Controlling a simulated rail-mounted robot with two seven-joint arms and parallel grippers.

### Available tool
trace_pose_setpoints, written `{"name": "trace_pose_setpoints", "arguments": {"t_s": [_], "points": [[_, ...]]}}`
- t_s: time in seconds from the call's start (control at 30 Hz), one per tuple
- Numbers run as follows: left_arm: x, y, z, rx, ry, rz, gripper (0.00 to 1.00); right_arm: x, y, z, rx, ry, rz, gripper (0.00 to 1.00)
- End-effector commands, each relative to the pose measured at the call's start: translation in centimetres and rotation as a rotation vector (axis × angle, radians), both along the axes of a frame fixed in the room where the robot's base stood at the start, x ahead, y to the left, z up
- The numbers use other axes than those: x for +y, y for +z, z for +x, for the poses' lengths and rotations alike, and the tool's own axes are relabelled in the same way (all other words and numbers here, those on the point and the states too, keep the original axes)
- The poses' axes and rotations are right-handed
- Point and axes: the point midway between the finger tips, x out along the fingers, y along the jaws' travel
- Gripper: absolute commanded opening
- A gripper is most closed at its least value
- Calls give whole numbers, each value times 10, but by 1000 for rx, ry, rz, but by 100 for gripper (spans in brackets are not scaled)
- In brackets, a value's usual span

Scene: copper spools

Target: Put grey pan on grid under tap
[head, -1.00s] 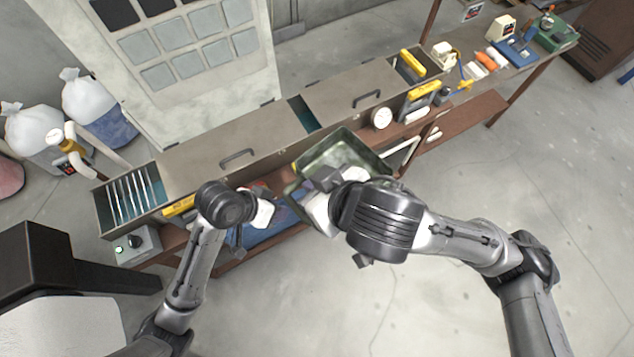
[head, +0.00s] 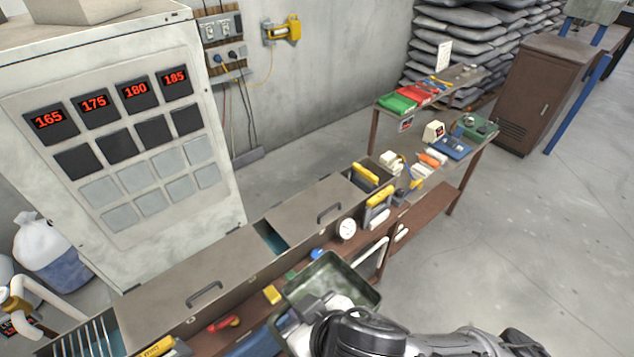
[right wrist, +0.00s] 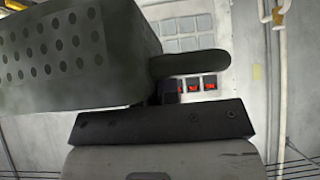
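The grey pan (head: 357,294) is a deep, greenish-grey rectangular pan in the lower middle of the head view. My right gripper (head: 318,308) is at its near side and appears shut on it. In the right wrist view the pan's perforated surface (right wrist: 70,60) fills the upper left, with a rounded tab (right wrist: 190,64) beside it; the fingertips are mostly hidden. The slatted grid (head: 92,338) is at the bottom left of the head view, partly cut off, at the left end of the long bench. The white pipe with a brass part, the tap (head: 16,302), stands left of it. My left gripper is out of view.
The long bench has lidded covers (head: 195,270) with handles. A round white dial (head: 346,229) and yellow-topped items (head: 378,195) are near the pan. A cabinet with red number displays (head: 115,115) stands behind. Open floor (head: 530,240) lies to the right.

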Motion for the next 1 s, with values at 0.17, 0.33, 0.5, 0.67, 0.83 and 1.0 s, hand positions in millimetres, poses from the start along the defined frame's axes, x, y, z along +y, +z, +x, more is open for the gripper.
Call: {"name": "trace_pose_setpoints", "arguments": {"t_s": [0.17, 0.33, 0.5, 0.67, 0.83, 1.0], "points": [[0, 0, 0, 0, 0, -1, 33, -52, 31, 48, -5, -268, 4, 0], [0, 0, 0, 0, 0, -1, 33, -127, 41, 83, 0, -519, 1, 0], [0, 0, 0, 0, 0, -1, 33, -192, 34, 98, -1, -684, -3, 0], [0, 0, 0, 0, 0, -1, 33, -225, 15, 96, -1, -750, -3, 0], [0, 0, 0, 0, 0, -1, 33, -228, 1, 92, -2, -754, 2, 0], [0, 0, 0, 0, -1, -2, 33, -227, -2, 91, -1, -755, 4, 0]]}}
